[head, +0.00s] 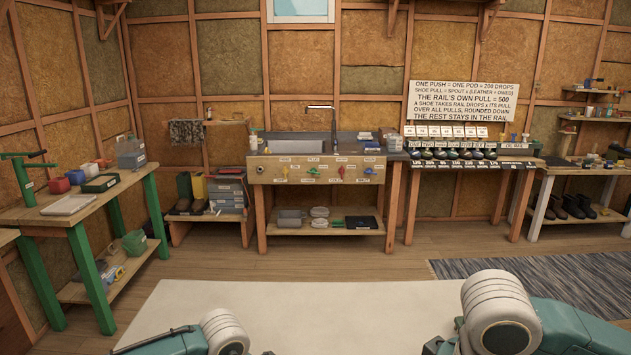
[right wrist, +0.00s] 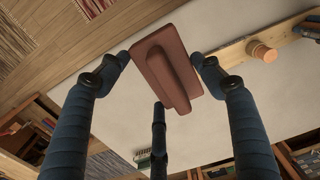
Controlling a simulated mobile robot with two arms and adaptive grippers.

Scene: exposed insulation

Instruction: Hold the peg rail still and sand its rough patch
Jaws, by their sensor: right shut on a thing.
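A reddish-brown sanding block (right wrist: 172,62) with a raised grip bar is between the dark fingertips of my right gripper (right wrist: 160,66) in the right wrist view. My right gripper is shut on it. The peg rail (right wrist: 232,54), a pale wooden strip with a round peg (right wrist: 262,51), runs to the upper right, beside the right-hand finger. Its rough patch cannot be made out. A dark blue piece at the right edge, over the rail, may be part of my left gripper, but too little shows to tell its state. In the head view both grippers and the rail are out of frame.
A pale bench top (head: 330,310) lies in front of me and looks clear. A green-legged table (head: 112,195) with boxes stands at the left. A sink bench (head: 262,175) and a shoe bench (head: 535,162) stand along the back wall. A grey rug (head: 540,272) lies at the right.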

